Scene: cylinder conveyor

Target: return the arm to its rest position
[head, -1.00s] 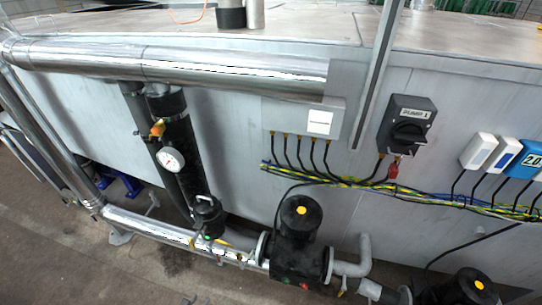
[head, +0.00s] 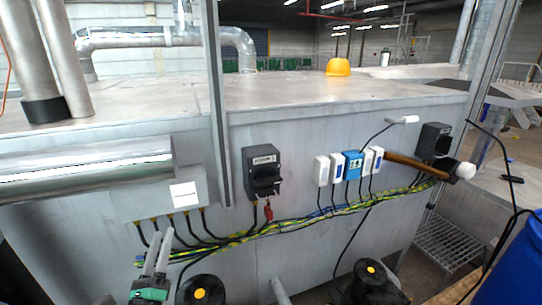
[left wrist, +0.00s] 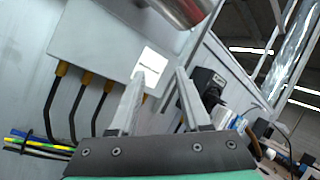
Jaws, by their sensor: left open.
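My left gripper (head: 159,238) is at the lower left of the head view, fingers pointing up, in front of the grey tank wall (head: 300,155). It is open and nothing is between its fingers. In the left wrist view the two grey fingers (left wrist: 160,73) are apart, with a light grey box (left wrist: 98,45) with a white label behind them. I cannot tell the distance to the box or wall. My right gripper is not in view.
Silver pipe (head: 85,165) and black-yellow cables (head: 300,220) run along the wall. A black switch (head: 262,172) and a blue box (head: 353,165) are mounted there. Black pumps (head: 203,291) stand below. A yellow helmet (head: 338,67) is on the tank top; a blue barrel (head: 515,265) is at right.

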